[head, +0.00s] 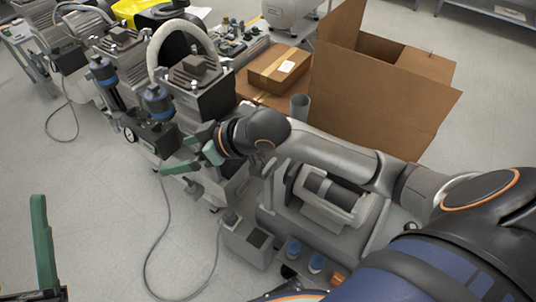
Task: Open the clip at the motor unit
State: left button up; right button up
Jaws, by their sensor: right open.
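The motor unit (205,95) is a grey, finned compressor block with a dark top and a pale curved hose. It stands left of the picture's middle. Blue-capped cylinders and a round gauge are on its front side. My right gripper (191,150) is open, its green fingers apart in front of the unit's lower part, close to the gauge. Nothing shows held between them. I cannot make out the clip; it is too small or hidden near the gripper. My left gripper (42,242) shows at the lower left with only one green finger in view, well away from the unit.
A large open cardboard box (375,85) and a closed carton (280,70) stand behind my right arm. A grey machine (325,195) lies under that arm.

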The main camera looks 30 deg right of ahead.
jog(key=d+f+g+h, duration=0.2)
jog(key=d+g+h, duration=0.2)
jog(key=d, duration=0.2)
notch_tip(320, 180, up, 3)
jog(key=m+g+h, duration=0.2)
jog(key=g+h, duration=0.2)
send_over(269, 165)
notch_tip(269, 165, down, 5)
jog(key=b, duration=0.3)
jog(key=shift+r, duration=0.2)
notch_tip(269, 165, down, 7)
jog(key=b, duration=0.3)
pick_arm(q)
jog(key=f, duration=0.1)
jog(key=s+f+h, duration=0.1)
jog(key=f+h, duration=0.1)
jog(key=shift+s+d+f+m, duration=0.35)
jog(key=shift+f+m, duration=0.05)
pick_arm(e)
jog(key=shift+c, duration=0.2)
jog(key=c, duration=1.3)
pick_arm(q)
jog(key=shift+h, duration=0.3)
pick_arm(e)
jog(key=shift+o, duration=0.2)
pick_arm(q)
jog(key=shift+r, duration=0.15)
